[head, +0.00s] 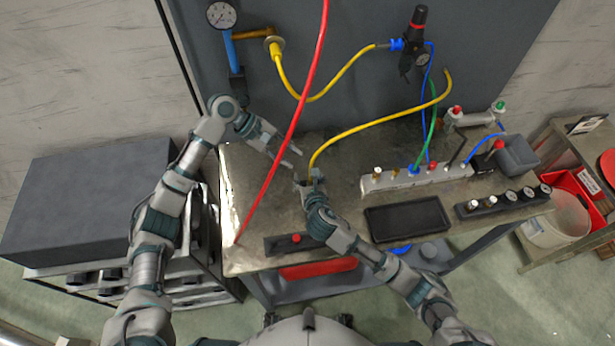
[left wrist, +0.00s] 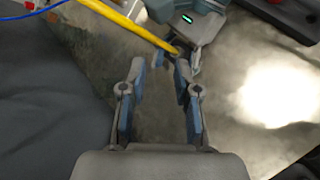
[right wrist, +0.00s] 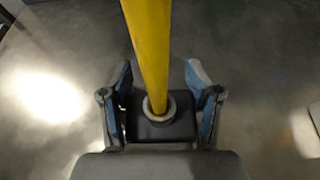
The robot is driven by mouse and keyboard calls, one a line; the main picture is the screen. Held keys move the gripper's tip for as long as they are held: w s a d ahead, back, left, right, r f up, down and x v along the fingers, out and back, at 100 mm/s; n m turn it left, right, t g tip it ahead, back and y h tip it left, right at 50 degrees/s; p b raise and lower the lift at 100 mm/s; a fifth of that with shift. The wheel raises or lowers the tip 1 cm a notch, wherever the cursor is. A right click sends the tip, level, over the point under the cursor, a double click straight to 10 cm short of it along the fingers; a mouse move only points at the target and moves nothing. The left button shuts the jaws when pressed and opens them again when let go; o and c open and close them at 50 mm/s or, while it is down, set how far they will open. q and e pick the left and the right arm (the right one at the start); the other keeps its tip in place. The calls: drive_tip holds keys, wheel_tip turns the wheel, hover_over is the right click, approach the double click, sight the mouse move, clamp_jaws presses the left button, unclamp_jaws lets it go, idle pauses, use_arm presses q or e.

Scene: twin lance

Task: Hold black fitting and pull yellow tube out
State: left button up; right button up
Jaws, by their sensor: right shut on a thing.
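The black fitting (right wrist: 178,130) sits between the fingers of my right gripper (right wrist: 160,78), which is shut on it. The yellow tube (right wrist: 146,40) stands in the fitting's round grey collar. In the head view the yellow tube (head: 375,124) rises from my right gripper (head: 313,180) and arcs right to a loose-looking end near the wall. My left gripper (head: 289,160) is open and empty, just left of the tube's lower end. In the left wrist view the tube (left wrist: 135,27) passes just beyond the fingertips of my left gripper (left wrist: 160,66), outside the gap.
A red hose (head: 289,140) hangs across the bench's left side, close to my left gripper. A white manifold (head: 400,180) with fittings, a black tray (head: 408,219) and a gauge block (head: 510,200) stand right. Another yellow hose (head: 340,75) loops along the back panel.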

use_arm(q)
drive_tip(key=d+f+n, duration=0.2)
drive_tip(key=s+d+f+n, duration=0.1)
drive_tip(key=d+f+n, duration=0.3)
drive_tip(key=shift+s+d+f+n+g, duration=0.1)
drive_tip(key=shift+s+d+n+g, duration=0.05)
drive_tip(key=shift+d+n+g, duration=0.25)
idle(0.4)
clamp_jaws()
